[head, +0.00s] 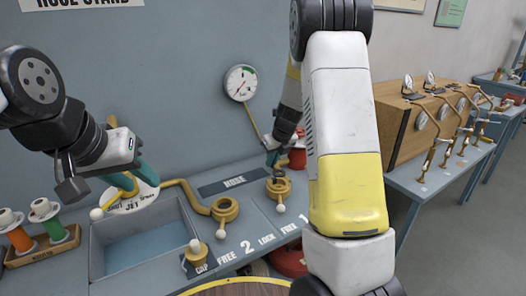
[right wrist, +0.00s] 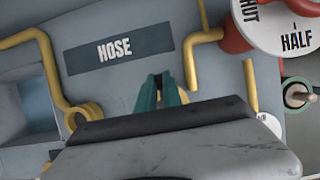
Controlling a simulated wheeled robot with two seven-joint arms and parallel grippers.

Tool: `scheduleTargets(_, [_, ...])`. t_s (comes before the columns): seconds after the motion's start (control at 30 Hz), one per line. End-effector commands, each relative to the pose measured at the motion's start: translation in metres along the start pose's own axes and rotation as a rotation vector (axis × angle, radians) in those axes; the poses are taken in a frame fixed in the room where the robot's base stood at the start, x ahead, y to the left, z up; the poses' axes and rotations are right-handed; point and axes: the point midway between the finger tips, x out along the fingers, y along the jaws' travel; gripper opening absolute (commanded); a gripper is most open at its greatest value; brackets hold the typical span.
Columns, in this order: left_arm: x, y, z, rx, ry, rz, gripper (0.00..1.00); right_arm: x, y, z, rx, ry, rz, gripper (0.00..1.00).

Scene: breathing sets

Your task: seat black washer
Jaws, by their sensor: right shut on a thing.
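My right gripper (head: 273,160) is shut, its teal fingertips just above the brass ring fitting (head: 279,188) right of the HOSE label. A small dark thing at the tips, likely the black washer (head: 279,174), shows at the ring's opening; I cannot tell whether it touches the ring. In the right wrist view the teal fingers (right wrist: 160,92) are close together, and the housing hides what they hold. My left gripper (head: 146,172) hangs over the back of the grey tray, by the JET SPRAY disc; its finger gap is not clear.
The grey tray (head: 178,279) looks empty. A brass cap (head: 196,252) stands by the CAP label. A holder with orange and green spools (head: 45,258) is at left. A gauge (head: 240,82) is behind.

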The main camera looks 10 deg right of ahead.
Motion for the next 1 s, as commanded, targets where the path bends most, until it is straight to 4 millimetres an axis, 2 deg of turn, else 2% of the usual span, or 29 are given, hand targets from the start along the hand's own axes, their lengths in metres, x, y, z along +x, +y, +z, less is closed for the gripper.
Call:
scheduleTargets(0.2, [0.000,0.000,0.000,0.000,0.000,0.000,0.36,0.018,0.000,-0.008,0.000,0.001,0.001,0.00])
scheduleTargets(0.4, [0.000,0.000,0.000,0.000,0.000,0.000,0.36,0.025,-0.001,-0.011,0.001,0.000,0.000,0.00])
scheduleTargets(1.0, [0.000,0.000,0.000,0.000,0.000,0.000,0.36,0.026,0.000,-0.012,-0.001,0.000,-0.001,0.00])
